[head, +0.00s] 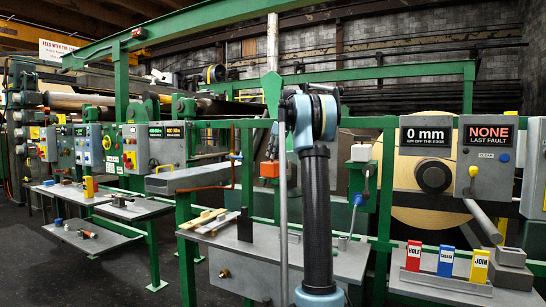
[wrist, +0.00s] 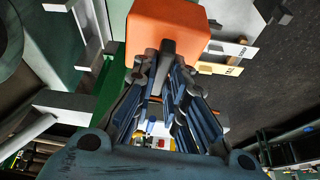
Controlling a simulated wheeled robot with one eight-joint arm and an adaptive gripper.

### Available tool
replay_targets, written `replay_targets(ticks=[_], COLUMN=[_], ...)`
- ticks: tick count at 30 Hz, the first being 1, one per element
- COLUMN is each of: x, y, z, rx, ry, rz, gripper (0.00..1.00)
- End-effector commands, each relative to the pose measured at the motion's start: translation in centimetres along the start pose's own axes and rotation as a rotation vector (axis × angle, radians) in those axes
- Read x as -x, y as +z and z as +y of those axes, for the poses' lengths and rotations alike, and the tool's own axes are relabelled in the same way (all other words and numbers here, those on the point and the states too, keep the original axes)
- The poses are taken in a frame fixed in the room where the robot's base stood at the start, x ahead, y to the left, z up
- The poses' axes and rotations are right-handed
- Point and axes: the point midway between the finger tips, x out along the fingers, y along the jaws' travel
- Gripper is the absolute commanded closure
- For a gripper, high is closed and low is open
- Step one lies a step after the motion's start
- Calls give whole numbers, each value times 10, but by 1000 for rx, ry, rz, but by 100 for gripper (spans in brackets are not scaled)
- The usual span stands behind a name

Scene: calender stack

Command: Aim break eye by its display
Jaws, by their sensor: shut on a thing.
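The "0 mm" display (head: 428,136) is lit on a grey panel at the right of the head view. Its small caption seems to read "ray off the edge". An orange box (head: 270,169), probably the break eye, sits on a green frame just left of my arm. An orange box also fills the top middle of the wrist view (wrist: 168,28). There my gripper (wrist: 166,66) is shut on a dark grey handle (wrist: 168,50) at the box's near side. In the head view I cannot make out my gripper's fingers.
A second display (head: 490,134) reads "NONE, last fault". Red, blue and yellow blocks marked HOLE, CREASE and JOIN (head: 446,261) stand on a shelf at lower right. Green rails (head: 400,122) cross the scene.

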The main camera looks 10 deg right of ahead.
Motion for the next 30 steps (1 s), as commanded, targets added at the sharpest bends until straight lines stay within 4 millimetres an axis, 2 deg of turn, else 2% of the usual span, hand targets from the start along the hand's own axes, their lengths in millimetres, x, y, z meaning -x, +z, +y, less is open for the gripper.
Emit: replay_targets(ticks=[3,4,6,7,16,20,23,30], x=[0,0,0,0,1,7,19,64], y=[0,0,0,0,0,0,0,0], z=[0,0,0,0,0,1,1,1], rx=[0,0,0,0,1,1,0,-1], ry=[1,1,1,1,1,1,1,1], rz=[1,1,1,1,1,1,1,1], gripper=[100,85,69,68,68,68,68,68])
